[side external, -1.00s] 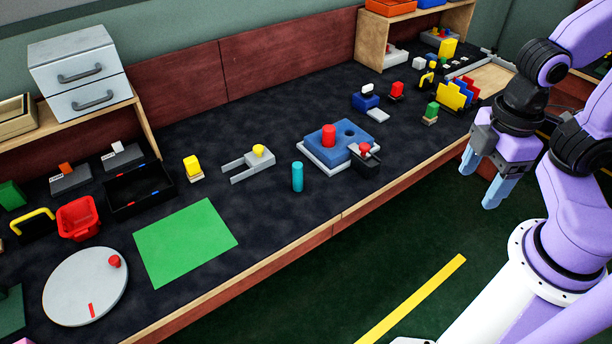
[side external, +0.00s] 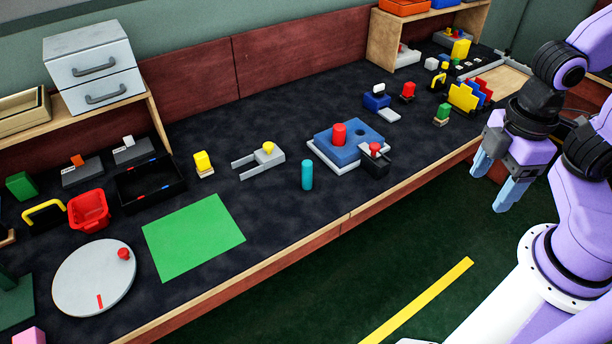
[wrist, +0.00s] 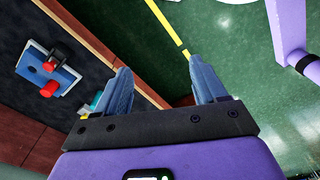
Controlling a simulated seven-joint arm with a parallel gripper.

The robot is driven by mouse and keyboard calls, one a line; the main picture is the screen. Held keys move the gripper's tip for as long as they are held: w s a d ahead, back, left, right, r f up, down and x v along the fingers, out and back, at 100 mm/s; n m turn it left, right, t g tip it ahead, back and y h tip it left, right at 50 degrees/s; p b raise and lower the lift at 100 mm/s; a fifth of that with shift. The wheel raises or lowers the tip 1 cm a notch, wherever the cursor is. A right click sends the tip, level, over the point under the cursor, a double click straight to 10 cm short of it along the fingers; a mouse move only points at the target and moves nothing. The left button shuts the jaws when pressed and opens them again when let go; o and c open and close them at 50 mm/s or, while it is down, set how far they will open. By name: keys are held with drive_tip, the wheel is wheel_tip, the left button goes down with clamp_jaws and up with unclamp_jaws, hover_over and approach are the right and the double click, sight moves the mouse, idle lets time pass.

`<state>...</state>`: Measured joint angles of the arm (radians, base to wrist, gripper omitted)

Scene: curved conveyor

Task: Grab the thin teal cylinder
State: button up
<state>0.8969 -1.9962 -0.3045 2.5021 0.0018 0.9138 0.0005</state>
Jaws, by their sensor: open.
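The thin teal cylinder (side external: 307,175) stands upright on the dark table top, near the front edge and in front of the blue block on its white base. In the wrist view a small teal shape (wrist: 97,99) shows at the left, partly hidden behind a finger; it looks like the cylinder. My gripper (side external: 492,188) is at the right in the side view, past the table's front edge and well apart from the cylinder. Its two blue fingers are spread with nothing between them; they also show in the wrist view (wrist: 162,88).
The blue block (side external: 362,140) with a red peg is behind and right of the cylinder, with a black box (side external: 376,162) beside it. A grey forked piece (side external: 258,161) stands left, and a green mat (side external: 193,236) lies front left. The table between cylinder and front edge is bare.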

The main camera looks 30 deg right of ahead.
drive_tip(key=shift+c, duration=1)
